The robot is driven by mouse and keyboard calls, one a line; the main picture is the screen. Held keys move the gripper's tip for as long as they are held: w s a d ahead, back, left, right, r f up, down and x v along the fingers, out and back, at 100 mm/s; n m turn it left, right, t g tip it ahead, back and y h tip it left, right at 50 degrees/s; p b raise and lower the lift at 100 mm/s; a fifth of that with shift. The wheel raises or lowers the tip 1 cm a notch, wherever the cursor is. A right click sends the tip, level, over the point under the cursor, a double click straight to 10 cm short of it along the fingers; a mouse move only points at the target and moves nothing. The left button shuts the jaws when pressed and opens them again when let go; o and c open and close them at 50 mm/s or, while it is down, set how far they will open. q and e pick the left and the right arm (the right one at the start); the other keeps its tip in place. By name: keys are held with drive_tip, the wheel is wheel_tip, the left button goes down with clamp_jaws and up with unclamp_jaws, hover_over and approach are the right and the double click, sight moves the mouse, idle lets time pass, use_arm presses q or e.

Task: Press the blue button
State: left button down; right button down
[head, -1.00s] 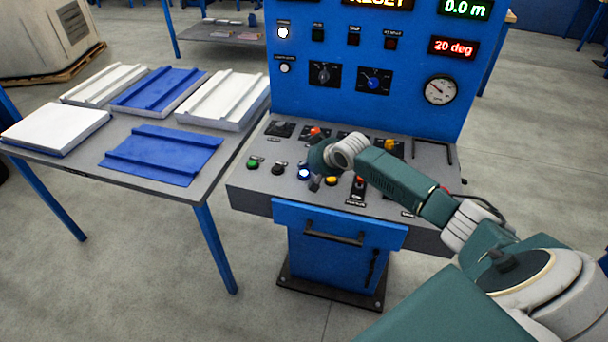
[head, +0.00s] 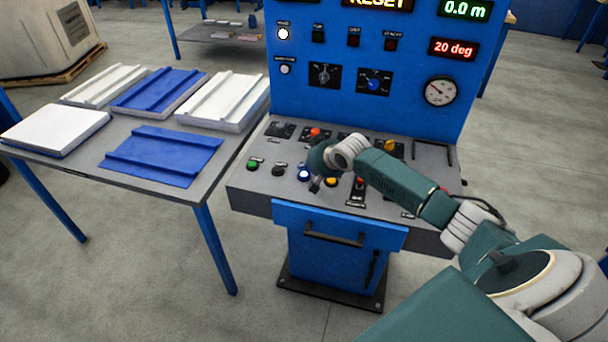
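The blue button (head: 304,174) glows on the grey sloping desk of the blue control console, between a black button and a yellow one. My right arm reaches in from the lower right over the desk. My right gripper (head: 315,185) points down just to the right of the blue button, very close to it. I cannot tell whether it touches the button. The fingers are small and dark here, partly hidden by the wrist, so their opening is unclear. My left gripper is not in view.
A green button (head: 253,165), a black button (head: 278,171) and a yellow button (head: 331,181) sit close by. A grey table (head: 78,172) with white and blue panels stands left of the console.

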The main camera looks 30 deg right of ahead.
sight(305, 176)
drive_tip(key=shift+f, duration=0.4)
drive_tip(key=shift+s+f, duration=0.1)
drive_tip(key=shift+f, duration=0.4)
idle(0.8)
drive_tip(key=shift+r, duration=0.1)
drive_tip(key=shift+r+p, duration=0.75)
drive_tip(key=shift+p, duration=0.1)
wheel_tip(305, 176, up, 5)
drive_tip(key=p, duration=0.5)
